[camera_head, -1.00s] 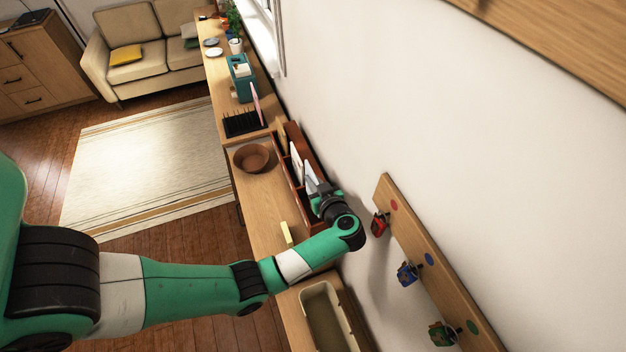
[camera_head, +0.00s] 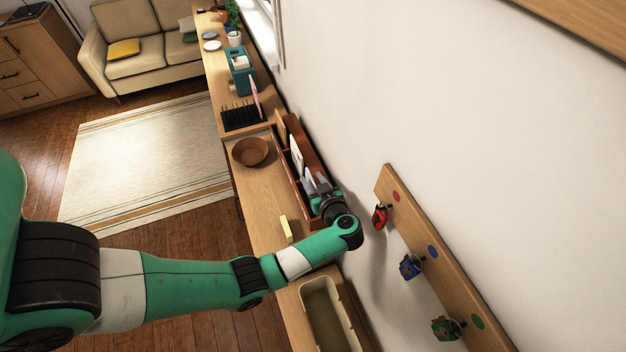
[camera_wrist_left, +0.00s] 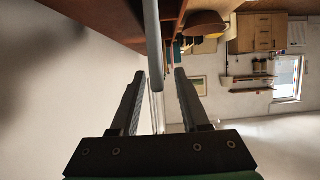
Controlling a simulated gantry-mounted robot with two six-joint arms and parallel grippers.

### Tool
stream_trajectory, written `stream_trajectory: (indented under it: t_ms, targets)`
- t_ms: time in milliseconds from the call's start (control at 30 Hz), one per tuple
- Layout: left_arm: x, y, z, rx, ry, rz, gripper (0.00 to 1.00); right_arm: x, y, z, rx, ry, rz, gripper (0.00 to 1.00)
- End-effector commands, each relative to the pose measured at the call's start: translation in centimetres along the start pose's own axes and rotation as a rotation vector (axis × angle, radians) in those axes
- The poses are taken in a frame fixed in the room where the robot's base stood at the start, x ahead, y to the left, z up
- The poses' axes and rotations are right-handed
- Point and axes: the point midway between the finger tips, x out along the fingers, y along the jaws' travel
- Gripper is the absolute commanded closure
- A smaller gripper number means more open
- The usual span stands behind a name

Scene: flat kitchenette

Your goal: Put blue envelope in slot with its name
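My left gripper (camera_head: 315,184) reaches down at the near end of the reddish-brown wooden letter rack (camera_head: 309,150) against the wall. In the left wrist view its two fingers (camera_wrist_left: 158,78) stand apart. A thin pale-grey panel (camera_wrist_left: 153,45), seen edge-on, lies between and beyond them, with gaps on both sides. I cannot tell whether it is an envelope or part of the rack. White envelopes or cards (camera_head: 297,157) stand upright in the rack. No envelope shows clearly as blue, and no slot names are readable. My right gripper is not in view.
A brown bowl (camera_head: 250,152) and a small yellow block (camera_head: 286,228) sit on the counter beside the rack. A pale bin (camera_head: 327,318) is nearer. A wall board (camera_head: 445,270) with hanging red, blue and green items is right of my wrist.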

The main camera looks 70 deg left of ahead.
Motion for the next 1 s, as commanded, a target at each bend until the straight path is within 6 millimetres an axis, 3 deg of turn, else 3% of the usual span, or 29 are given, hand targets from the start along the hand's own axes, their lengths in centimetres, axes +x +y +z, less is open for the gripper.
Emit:
stream_trajectory:
  t_ms: [267, 700, 1000]
  targets:
    - [-1.0, 0.1, -0.1, 0.001, 0.000, 0.003, 0.54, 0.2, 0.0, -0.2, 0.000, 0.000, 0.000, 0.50]
    - [-10.3, 0.1, -0.1, 0.000, 0.000, 0.004, 0.54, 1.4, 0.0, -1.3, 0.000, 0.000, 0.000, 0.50]
    - [-11.7, 0.0, 0.0, 0.000, 0.000, 0.000, 0.54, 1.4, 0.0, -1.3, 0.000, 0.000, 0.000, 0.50]
